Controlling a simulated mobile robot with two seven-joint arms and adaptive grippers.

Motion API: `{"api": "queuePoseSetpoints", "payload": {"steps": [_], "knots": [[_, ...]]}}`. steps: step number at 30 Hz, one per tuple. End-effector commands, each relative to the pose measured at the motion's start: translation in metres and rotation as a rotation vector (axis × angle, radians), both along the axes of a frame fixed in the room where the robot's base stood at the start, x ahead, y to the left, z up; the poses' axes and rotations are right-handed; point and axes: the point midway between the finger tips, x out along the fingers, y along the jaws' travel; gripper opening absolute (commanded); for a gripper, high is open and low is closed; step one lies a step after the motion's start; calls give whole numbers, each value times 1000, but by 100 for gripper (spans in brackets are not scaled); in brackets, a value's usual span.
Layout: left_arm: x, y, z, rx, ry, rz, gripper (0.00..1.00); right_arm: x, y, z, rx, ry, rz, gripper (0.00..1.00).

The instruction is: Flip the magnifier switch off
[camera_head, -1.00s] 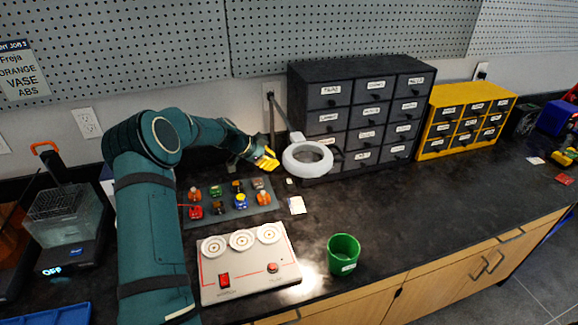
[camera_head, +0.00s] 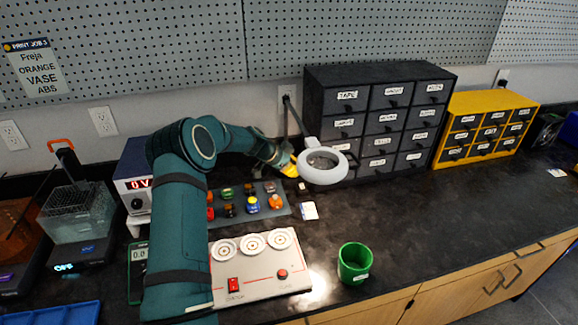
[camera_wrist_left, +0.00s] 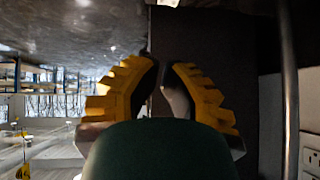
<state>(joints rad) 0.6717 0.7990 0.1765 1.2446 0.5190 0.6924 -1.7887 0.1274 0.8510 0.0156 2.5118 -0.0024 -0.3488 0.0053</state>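The magnifier lamp has a white ring head (camera_head: 344,174) on a thin dark arm (camera_head: 287,119), in front of the dark drawer cabinet. I cannot make out its switch. My left gripper (camera_head: 291,169) has yellow fingers and is just left of the ring, close to where the lamp arm meets it; I cannot tell whether it touches. In the left wrist view my left gripper (camera_wrist_left: 162,68) has its fingertips drawn together with only a narrow gap and nothing visible held. My right gripper is not in view.
A dark drawer cabinet (camera_head: 376,117) stands behind the ring. A mat (camera_head: 284,207) of small colored parts lies below the gripper. A white box (camera_head: 257,284) with a red switch and a green cup (camera_head: 353,262) are in front.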

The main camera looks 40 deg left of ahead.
Motion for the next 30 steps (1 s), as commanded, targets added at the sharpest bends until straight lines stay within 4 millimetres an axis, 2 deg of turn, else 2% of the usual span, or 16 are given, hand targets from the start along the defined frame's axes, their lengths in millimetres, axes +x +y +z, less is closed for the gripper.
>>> {"api": "queuePoseSetpoints", "payload": {"steps": [7, 13, 19, 30], "knots": [[29, -20, -36, 0, 1, -2, 0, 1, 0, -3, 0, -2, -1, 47], [31, -16, -63, 0, 2, 0, 0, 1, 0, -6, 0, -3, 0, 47], [32, -15, -73, 1, 1, 2, 0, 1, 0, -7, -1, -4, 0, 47], [32, -15, -74, 0, -1, 1, 0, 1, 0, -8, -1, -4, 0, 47]]}}
